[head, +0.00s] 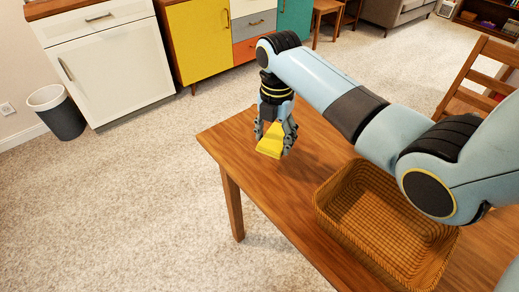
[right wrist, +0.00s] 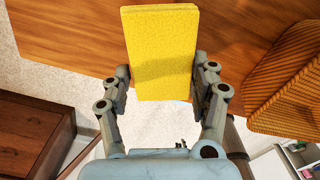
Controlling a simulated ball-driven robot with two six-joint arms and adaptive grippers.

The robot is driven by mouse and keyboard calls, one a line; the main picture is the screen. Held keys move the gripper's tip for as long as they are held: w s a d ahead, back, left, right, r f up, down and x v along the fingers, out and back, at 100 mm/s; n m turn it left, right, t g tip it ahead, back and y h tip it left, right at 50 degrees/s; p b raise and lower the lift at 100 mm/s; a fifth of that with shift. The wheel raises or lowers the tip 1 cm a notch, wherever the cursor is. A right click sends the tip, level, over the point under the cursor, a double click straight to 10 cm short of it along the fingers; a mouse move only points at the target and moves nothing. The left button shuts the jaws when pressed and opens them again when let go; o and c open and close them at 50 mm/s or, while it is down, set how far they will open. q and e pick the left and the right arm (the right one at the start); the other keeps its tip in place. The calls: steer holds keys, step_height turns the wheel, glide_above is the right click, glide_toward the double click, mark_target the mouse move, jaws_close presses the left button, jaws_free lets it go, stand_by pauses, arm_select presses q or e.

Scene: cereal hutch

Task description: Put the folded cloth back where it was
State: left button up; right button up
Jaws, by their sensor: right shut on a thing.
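The folded cloth (head: 270,141) is a flat yellow block. In the head view it hangs in my right gripper (head: 275,132) over the far left corner of the wooden table. In the right wrist view the cloth (right wrist: 160,50) sits between the two fingers of my right gripper (right wrist: 162,78), which press on its sides. I cannot tell how high it is above the table top. My left gripper is not in view.
A wicker basket (head: 330,199), empty where I can see into it, stands on the wooden table (head: 262,180) to the right. My right arm crosses above it. The table's left end is clear. A bin (head: 58,118) and cabinets (head: 200,45) stand beyond, across carpet.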

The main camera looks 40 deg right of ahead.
mark_target(263, 135)
steer(key=w+f, duration=0.1)
steer(key=w+a+f, duration=0.1)
steer(key=shift+w+a, duration=0.2)
steer(key=shift+w, duration=0.15)
steer(key=shift+w+a+f+b, duration=0.25)
steer(key=shift+w+f+b, duration=0.1)
steer(key=shift+f, duration=0.1)
step_height(263, 135, down, 3)
steer(key=shift+r, duration=0.1)
steer(key=shift+f+b, duration=0.3)
steer(key=shift+f, duration=0.05)
steer(key=shift+s+f, duration=0.1)
steer(key=o, duration=1.2)
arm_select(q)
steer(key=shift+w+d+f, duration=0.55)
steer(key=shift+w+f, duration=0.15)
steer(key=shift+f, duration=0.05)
